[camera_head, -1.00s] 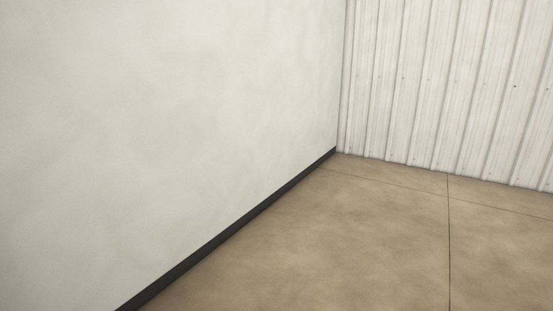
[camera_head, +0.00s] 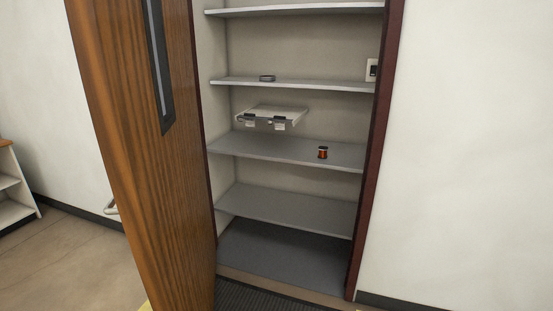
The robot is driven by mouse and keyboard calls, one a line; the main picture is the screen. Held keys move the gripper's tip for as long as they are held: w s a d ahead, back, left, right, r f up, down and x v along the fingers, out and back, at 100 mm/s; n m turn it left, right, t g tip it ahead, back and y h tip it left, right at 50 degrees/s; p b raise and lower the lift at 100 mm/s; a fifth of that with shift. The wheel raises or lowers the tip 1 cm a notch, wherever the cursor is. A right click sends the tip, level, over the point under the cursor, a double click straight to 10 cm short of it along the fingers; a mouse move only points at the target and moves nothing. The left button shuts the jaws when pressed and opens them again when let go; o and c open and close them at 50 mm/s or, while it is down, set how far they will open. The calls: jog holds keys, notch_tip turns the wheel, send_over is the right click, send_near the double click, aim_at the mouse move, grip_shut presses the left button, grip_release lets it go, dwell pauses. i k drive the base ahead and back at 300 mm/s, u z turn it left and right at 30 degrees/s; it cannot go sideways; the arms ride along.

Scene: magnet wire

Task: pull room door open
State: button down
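A brown wooden door (camera_head: 140,150) with a dark-framed narrow window (camera_head: 158,60) stands swung open on the left of a dark red frame (camera_head: 371,170). A pale handle (camera_head: 110,207) shows at the door's left edge; most of it is hidden behind the door. Through the doorway is a closet with grey shelves. A small spool of copper-coloured wire (camera_head: 322,153) stands on a middle shelf (camera_head: 285,148). My gripper is not in view.
A white tray-like object (camera_head: 275,114) is above the middle shelf, and a small dark round item (camera_head: 267,78) lies on the shelf above. A light switch (camera_head: 372,70) is on the closet's right. Low white shelving (camera_head: 14,190) stands far left. A dark mat (camera_head: 260,297) lies at the doorway.

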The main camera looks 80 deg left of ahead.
aim_at(134, 58)
jog(key=u, duration=1.4)
jog(key=i, duration=2.4)
jog(key=u, duration=2.6)
